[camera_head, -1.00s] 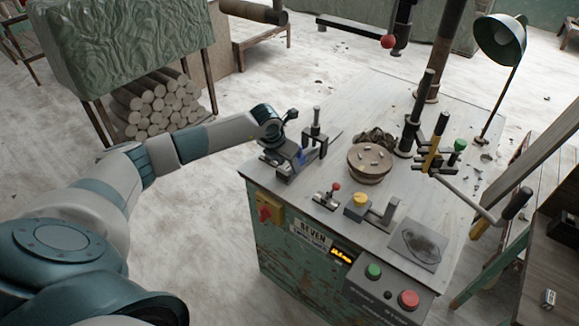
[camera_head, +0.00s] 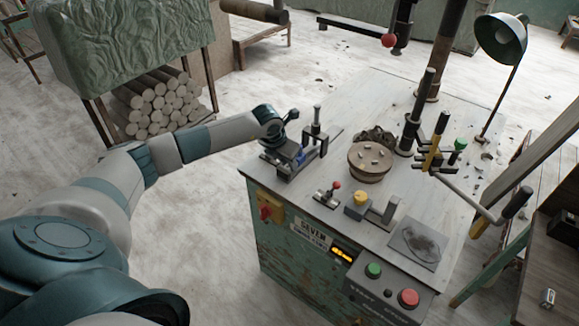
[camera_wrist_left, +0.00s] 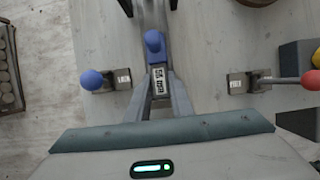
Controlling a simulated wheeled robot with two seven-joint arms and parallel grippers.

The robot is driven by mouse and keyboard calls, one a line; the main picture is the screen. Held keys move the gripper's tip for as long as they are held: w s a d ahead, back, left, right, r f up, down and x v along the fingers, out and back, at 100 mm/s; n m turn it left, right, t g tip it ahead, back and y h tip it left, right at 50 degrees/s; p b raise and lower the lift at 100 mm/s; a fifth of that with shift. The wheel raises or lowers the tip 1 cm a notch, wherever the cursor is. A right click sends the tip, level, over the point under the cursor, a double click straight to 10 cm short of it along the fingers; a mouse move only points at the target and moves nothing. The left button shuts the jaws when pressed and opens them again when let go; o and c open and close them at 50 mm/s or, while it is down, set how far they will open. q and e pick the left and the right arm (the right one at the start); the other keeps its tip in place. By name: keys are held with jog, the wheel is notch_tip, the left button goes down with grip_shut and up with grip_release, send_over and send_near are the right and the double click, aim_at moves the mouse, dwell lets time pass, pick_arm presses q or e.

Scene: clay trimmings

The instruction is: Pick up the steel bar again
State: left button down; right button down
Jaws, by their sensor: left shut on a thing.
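My left gripper (camera_head: 293,150) is low over the near left corner of the green machine's top. In the left wrist view its fingers (camera_wrist_left: 157,75) converge and are shut on a grey piece, which looks like the steel bar (camera_wrist_left: 154,14). Fingers and wrist hide much of it, so its full shape does not show clearly. A blue knob (camera_wrist_left: 153,42) and a small lettered plate lie in line with the fingers. My right gripper is in neither view.
A second blue knob (camera_wrist_left: 92,80) lies left of the fingers. A red knob (camera_head: 336,185) stands to their right. A round turntable (camera_head: 370,176) with pale lumps, a lamp (camera_head: 500,38) and an upright post (camera_head: 317,118) stand on the machine top. Buttons line its front.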

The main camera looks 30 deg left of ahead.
pick_arm(q)
jog(key=shift+r, duration=0.1)
jog(key=shift+r+p, duration=0.3)
jog(key=shift+r, duration=0.2)
notch_tip(320, 180, up, 4)
jog(key=shift+w+f+p, duration=0.1)
jog(key=shift+p, duration=0.85)
jog(key=w+d+r+p, duration=0.1)
jog(key=d+r+p, duration=0.2)
jog(key=d+r, duration=0.3)
jog(key=d, duration=0.5)
jog(key=shift+w+d, duration=0.15)
jog(key=shift+d, duration=0.15)
